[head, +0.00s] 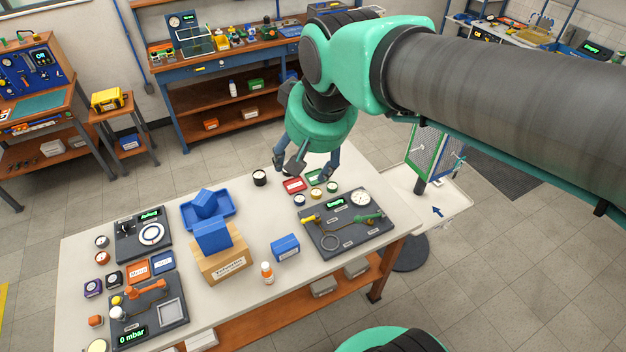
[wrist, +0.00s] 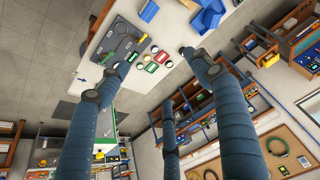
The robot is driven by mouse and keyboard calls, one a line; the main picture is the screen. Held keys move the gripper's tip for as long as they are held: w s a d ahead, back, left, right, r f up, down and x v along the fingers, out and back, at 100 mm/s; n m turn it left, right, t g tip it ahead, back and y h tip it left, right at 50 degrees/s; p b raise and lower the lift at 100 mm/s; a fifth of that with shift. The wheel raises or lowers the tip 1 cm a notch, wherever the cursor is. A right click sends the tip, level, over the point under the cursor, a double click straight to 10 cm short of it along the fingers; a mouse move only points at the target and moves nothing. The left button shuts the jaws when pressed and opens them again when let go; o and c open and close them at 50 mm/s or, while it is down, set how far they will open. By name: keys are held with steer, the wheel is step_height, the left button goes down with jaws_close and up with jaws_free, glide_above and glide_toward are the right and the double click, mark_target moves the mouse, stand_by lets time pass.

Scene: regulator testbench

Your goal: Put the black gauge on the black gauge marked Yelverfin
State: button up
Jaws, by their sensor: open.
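A round black gauge (head: 260,178) with a pale face stands on the white table near its back edge, left of the red mat. Another small dark gauge (head: 114,279) sits at the table's left. A wooden block (head: 225,265) carries a white label too small to read surely; I cannot tell which gauge is marked Yelverfin. My gripper (head: 302,171) is open and empty above the table's back edge, right of the round black gauge. In the wrist view its fingers (wrist: 156,59) spread widely over the small mats; I cannot pick out the black gauge there.
A red mat (head: 294,184), a green mat (head: 315,177) and small round gauges lie beneath the gripper. A dark test panel (head: 345,232) is in front of them. A blue tray (head: 226,207) and blue box (head: 286,248) stand mid-table. Left panels hold more fittings.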

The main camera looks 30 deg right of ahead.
steer(key=s+f+n, duration=0.1)
steer(key=s+f, duration=0.2)
steer(key=s, duration=0.6)
steer(key=shift+s+a+t, duration=0.15)
steer(key=shift+s+t, duration=0.15)
steer(key=shift+s, duration=0.1)
step_height(320, 180, down, 14)
steer(key=b, duration=1.4)
